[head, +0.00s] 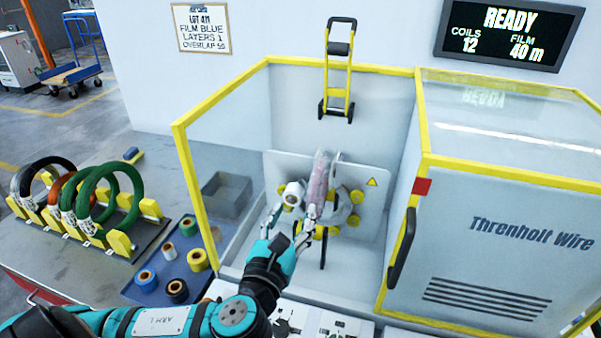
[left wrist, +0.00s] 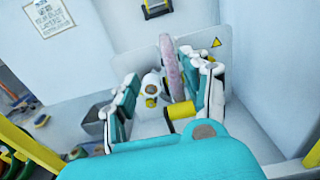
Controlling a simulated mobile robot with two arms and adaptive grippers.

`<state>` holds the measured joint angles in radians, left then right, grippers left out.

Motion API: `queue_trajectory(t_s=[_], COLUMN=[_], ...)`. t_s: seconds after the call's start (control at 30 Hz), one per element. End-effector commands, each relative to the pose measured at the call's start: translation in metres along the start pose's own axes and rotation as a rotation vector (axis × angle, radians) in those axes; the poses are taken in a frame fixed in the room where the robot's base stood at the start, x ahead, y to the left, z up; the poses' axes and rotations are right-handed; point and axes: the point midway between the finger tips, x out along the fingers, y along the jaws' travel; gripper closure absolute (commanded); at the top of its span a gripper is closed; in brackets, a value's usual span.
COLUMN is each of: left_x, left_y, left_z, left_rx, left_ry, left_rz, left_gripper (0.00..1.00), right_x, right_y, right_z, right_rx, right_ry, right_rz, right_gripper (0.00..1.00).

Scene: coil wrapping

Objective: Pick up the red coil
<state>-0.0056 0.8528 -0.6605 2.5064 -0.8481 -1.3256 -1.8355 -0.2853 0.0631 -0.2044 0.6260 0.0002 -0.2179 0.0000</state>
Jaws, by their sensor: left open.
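A pale pink coil (head: 318,178), the only reddish one in view, stands upright and nearly edge-on inside the yellow-framed machine. It looks covered in film. In the left wrist view, the coil (left wrist: 172,68) lies between my left gripper's spread fingers, nearer the right one. My left gripper (head: 294,212) is open in front of the coil's lower part. I cannot tell if a finger touches the coil. Yellow rollers (head: 357,196) stand by the coil, and its lower part is partly hidden. My right gripper is not in view.
A white film roll (head: 292,194) stands just left of the coil. The yellow frame post (head: 197,200) and door handle (head: 402,247) flank the opening. A rack (head: 120,243) holds black, orange and green coils at left, near a blue mat (head: 150,292) with tape rolls.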

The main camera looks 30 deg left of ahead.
Motion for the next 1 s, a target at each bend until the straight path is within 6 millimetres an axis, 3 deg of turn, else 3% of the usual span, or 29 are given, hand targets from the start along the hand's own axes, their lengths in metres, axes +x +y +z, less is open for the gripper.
queue_trajectory(t_s=[0.17,0.4,0.6,0.8,1.0], left_x=[0.026,0.08,0.112,0.124,0.153], left_y=[0.0,0.0,0.0,-0.001,-0.006], left_z=[0.001,0.003,0.002,0.002,0.004], left_rx=[0.0,-0.001,-0.001,-0.002,-0.003], left_ry=[-0.005,-0.002,-0.001,-0.001,0.0], left_rz=[0.002,0.004,0.002,0.001,0.001], left_gripper=[0.52,0.52,0.52,0.52,0.52], right_x=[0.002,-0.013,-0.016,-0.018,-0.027], right_y=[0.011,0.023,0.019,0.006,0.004], right_z=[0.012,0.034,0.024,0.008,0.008], right_rx=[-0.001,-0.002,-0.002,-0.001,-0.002], right_ry=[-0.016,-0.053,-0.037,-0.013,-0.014], right_rz=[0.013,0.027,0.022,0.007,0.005], right_gripper=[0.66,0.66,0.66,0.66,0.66])
